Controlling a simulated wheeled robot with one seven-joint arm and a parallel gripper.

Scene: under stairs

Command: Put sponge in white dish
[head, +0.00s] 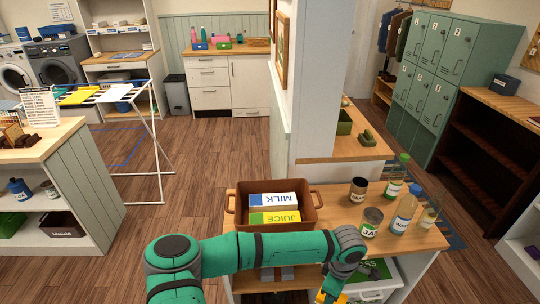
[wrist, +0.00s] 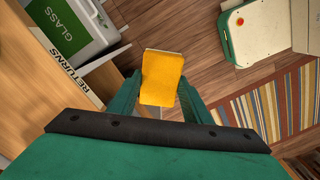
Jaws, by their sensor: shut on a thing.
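A yellow sponge (wrist: 162,78) with a paler top edge is held between the two green fingers of my gripper (wrist: 160,92) in the wrist view. My gripper is shut on it, and the sponge hangs above the wood floor. In the head view a bit of the yellow sponge (head: 329,298) shows at the bottom edge, in front of the low wooden counter and below my green wrist. I cannot make out a white dish in either view.
The counter (head: 344,216) holds a brown bin (head: 296,186) with milk and juice cartons, plus several jars and bottles. Below it is a white box labelled GLASS (wrist: 75,25). A striped rug (wrist: 270,105) and a green-and-cream object (wrist: 262,30) lie on the floor.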

